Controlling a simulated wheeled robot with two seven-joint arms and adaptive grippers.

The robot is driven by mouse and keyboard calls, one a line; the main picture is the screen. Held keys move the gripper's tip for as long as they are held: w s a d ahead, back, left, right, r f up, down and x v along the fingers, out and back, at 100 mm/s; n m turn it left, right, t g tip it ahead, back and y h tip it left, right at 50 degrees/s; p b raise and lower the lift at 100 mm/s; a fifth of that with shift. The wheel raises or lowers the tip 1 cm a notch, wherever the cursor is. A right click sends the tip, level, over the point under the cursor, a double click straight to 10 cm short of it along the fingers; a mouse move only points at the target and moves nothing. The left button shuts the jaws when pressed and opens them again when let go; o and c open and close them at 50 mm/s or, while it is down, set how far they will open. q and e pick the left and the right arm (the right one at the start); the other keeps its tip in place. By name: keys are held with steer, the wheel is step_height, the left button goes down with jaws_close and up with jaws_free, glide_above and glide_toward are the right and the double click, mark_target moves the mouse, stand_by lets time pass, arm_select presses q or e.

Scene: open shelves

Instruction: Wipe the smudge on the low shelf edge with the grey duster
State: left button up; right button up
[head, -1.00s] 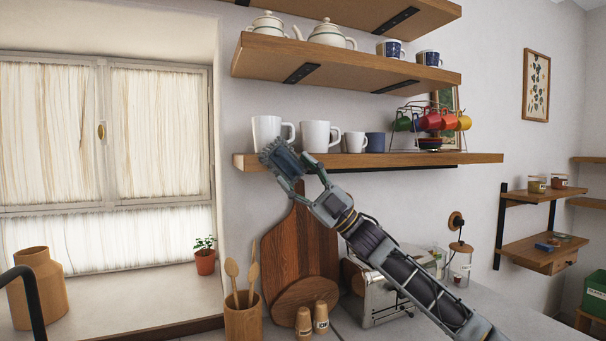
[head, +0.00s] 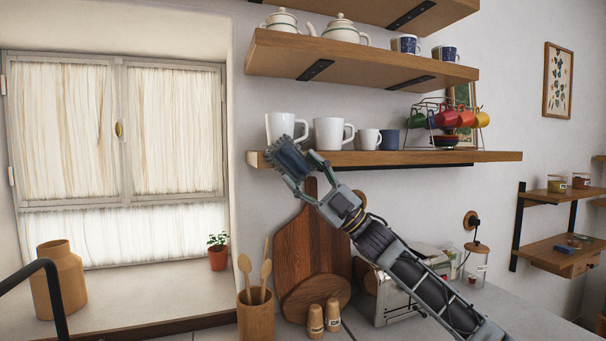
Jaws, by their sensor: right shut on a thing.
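My right gripper (head: 306,177) is shut on the grey duster (head: 288,158), a dark grey-blue ribbed piece. The duster is at the left end of the low shelf (head: 430,157), in front of its front edge. It overlaps the edge in the picture; I cannot tell if it touches the wood. The smudge is not visible; the duster and gripper cover that part of the edge. My left gripper is not in view.
White mugs (head: 329,133) stand on the low shelf just behind and right of the duster. A mug rack (head: 443,118) stands farther right. Below are a cutting board (head: 296,240), a toaster (head: 385,300) and a utensil pot (head: 256,318). A window (head: 120,150) is at left.

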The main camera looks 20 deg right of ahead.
mark_target(298, 162)
steer(key=shift+s+d, duration=0.1)
steer(key=shift+s, duration=0.55)
steer(key=shift+s+b, duration=0.45)
steer(key=shift+s, duration=0.6)
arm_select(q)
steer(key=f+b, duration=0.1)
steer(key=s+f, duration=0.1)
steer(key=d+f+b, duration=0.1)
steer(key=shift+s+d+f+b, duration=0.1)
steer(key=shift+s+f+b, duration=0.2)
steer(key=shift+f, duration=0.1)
arm_select(e)
steer(key=s, duration=0.5)
steer(key=shift+d, duration=0.25)
